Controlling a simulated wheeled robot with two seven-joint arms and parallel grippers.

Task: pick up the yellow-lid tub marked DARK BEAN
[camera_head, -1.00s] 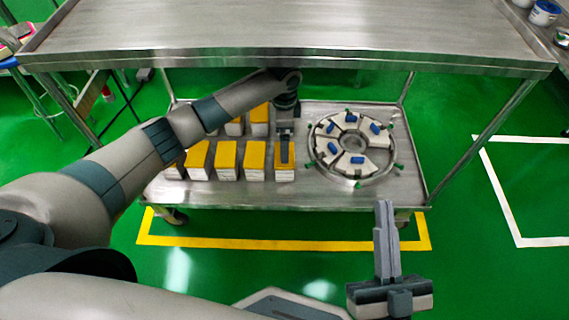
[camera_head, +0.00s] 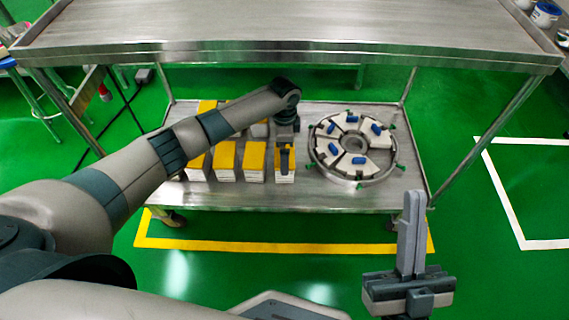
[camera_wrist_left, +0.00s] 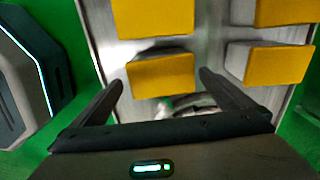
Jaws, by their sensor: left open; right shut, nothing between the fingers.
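Several tubs with yellow lids stand in rows on the lower shelf of the steel cart; a front-row one (camera_head: 225,160) shows clearly. No DARK BEAN marking is readable in either view. My left gripper (camera_head: 285,150) points down over the right-end front tub (camera_head: 285,174). In the left wrist view my open left gripper (camera_wrist_left: 162,79) has one finger on each side of a yellow lid (camera_wrist_left: 160,74); contact cannot be told. My right gripper (camera_head: 412,215) is shut and empty, in front of the cart at the right.
A round metal ring (camera_head: 353,181) with pale wedges and blue pieces lies on the shelf right of the tubs. The steel tabletop (camera_head: 280,25) overhangs the shelf. More yellow tubs (camera_wrist_left: 280,64) stand close beside the left gripper. Bare shelf (camera_head: 330,198) lies in front.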

